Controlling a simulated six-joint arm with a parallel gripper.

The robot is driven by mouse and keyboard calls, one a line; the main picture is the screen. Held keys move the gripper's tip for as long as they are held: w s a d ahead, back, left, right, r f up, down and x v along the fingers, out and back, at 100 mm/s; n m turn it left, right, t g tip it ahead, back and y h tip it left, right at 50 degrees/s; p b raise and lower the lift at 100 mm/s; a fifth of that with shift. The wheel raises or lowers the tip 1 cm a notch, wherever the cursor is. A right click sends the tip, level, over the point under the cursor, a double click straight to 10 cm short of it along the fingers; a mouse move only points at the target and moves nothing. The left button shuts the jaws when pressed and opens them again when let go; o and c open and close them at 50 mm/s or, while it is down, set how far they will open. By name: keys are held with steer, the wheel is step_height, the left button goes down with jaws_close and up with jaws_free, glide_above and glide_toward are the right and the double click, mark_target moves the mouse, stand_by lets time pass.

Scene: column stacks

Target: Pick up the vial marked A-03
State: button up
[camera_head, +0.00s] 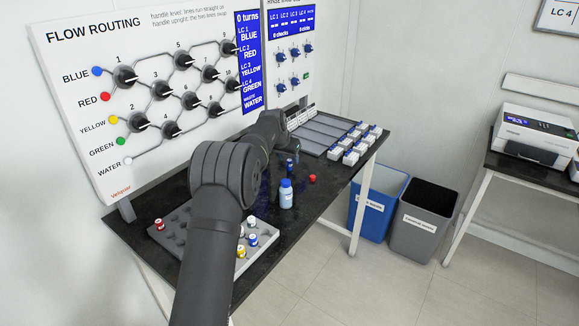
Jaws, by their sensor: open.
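Small capped vials stand in a grey rack (222,270) on the black table. One red-marked vial (159,224) is at the rack's left; a blue-marked vial (252,240) and a yellow-marked vial (241,251) are at its right. Their labels are too small to read, so I cannot tell which is A-03. My arm covers the middle of the rack. My gripper (291,160) is at the far end of my arm, over the table beyond the rack and apart from these vials. It is small, dark and partly hidden by my arm; it is open.
A white bottle with a blue cap (286,194) and a small red item (312,178) stand on the table (330,185). Several white boxes (351,157) and grey trays (325,130) are at the back right. The flow routing panel (85,55) rises behind. Bins (424,215) stand right.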

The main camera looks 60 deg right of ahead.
mark_target(289, 161)
steer(key=shift+x, duration=2.6)
steer(key=shift+w, duration=0.2)
jaws_close()
